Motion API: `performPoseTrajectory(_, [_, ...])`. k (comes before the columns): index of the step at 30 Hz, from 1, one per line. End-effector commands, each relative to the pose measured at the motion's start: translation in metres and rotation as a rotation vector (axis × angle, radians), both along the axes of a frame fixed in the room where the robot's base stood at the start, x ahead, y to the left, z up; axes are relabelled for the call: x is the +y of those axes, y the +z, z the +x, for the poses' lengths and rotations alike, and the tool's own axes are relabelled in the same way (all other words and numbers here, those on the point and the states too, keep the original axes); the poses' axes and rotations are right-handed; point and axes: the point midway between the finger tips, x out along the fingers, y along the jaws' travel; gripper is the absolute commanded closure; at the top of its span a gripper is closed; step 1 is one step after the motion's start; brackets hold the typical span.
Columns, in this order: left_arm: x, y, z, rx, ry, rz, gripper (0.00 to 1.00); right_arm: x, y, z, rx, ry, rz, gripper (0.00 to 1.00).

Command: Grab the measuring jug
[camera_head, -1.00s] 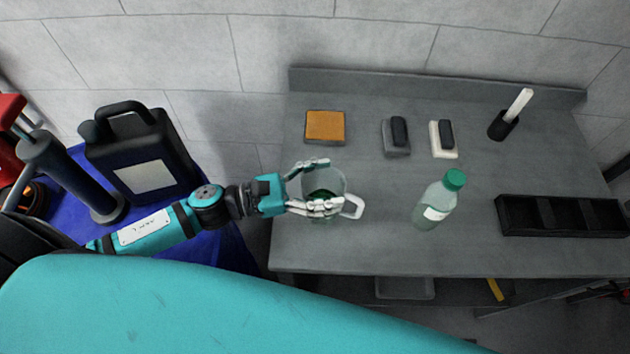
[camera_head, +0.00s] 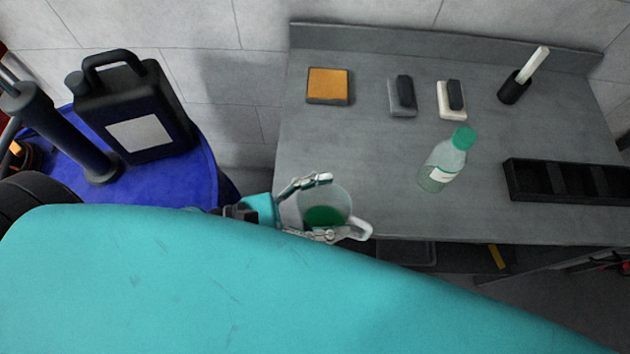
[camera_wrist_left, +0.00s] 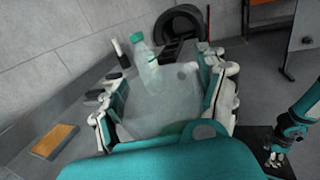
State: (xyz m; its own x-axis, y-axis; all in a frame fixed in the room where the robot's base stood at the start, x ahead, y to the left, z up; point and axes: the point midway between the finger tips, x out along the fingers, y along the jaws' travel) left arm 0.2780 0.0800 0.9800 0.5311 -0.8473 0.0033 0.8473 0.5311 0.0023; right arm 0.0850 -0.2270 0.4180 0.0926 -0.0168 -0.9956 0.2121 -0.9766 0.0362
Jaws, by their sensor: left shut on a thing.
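The measuring jug (camera_head: 322,205) is clear, with green at its bottom and a pale handle at its right side. In the head view it is near the table's front left edge. My left gripper (camera_head: 308,208) is shut around the jug, one finger on each side. My own teal body hides part of the left arm. In the left wrist view the jug (camera_wrist_left: 160,105) fills the space between the fingers of the left gripper (camera_wrist_left: 165,110). An arm with a gripper (camera_wrist_left: 275,157) shows at the right of that view; its finger state is unclear.
A clear bottle with a green cap (camera_head: 444,163) stands on the grey table (camera_head: 350,145). A black canister (camera_head: 140,115) stands left.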

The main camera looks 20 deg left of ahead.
Motion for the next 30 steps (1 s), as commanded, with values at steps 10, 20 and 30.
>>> performPoseTrajectory(10, [-0.006,0.002,-0.021,0.001,0.0,-0.002,0.8,0.002,-0.006,0.0,0.0,0.0,0.002,0.4])
performPoseTrajectory(20, [-0.008,0.003,-0.026,0.0,0.001,0.0,0.8,0.002,-0.007,0.0,0.0,0.0,0.002,0.4])
performPoseTrajectory(30, [-0.008,0.003,-0.026,-0.001,0.0,-0.001,0.8,0.001,-0.007,0.0,0.0,0.001,0.002,0.4])
